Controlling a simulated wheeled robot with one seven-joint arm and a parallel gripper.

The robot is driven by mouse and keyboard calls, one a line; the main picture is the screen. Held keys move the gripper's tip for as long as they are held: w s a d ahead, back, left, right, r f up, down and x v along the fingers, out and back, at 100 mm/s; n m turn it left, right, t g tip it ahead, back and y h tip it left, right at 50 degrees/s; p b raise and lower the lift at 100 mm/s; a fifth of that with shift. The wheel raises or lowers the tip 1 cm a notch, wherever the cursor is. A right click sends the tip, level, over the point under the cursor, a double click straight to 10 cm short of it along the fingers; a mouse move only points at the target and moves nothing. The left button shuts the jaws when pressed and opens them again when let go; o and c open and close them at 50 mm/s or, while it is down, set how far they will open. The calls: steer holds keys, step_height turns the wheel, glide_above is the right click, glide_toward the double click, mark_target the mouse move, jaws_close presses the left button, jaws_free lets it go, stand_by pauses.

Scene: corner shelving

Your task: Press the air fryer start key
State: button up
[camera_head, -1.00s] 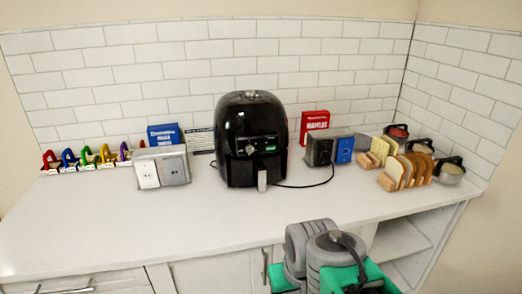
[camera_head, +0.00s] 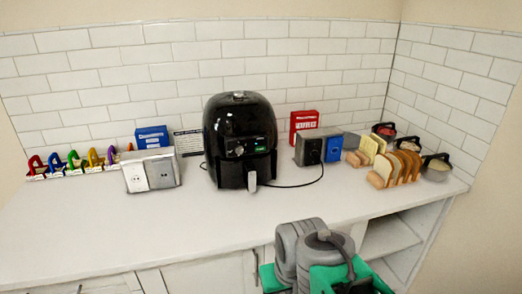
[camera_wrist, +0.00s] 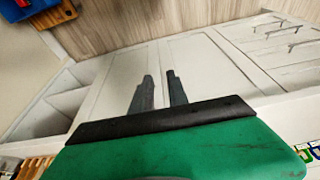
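The black air fryer (camera_head: 240,135) stands upright on the white counter in the head view, near the back wall. Its front has a round knob and a small green lit panel (camera_head: 260,144) to the knob's right. A pale handle sticks out at its lower front. The start key itself is too small to make out. In the wrist view my gripper (camera_wrist: 158,82) has two dark fingers apart with nothing between them, pointing toward white cabinet doors and the wooden floor. The head view shows my grey and green arm in front of the counter; the fingers are hidden there.
The white counter (camera_head: 120,225) is clear in front of the fryer. Grey socket boxes stand left (camera_head: 151,173) and right (camera_head: 310,148) of it. A red box (camera_head: 303,124) is behind. Bread slices in a rack (camera_head: 398,168) and lidded jars stand at right. A cable lies beside the fryer.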

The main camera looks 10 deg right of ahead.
jaws_close()
stand_by(1.2)
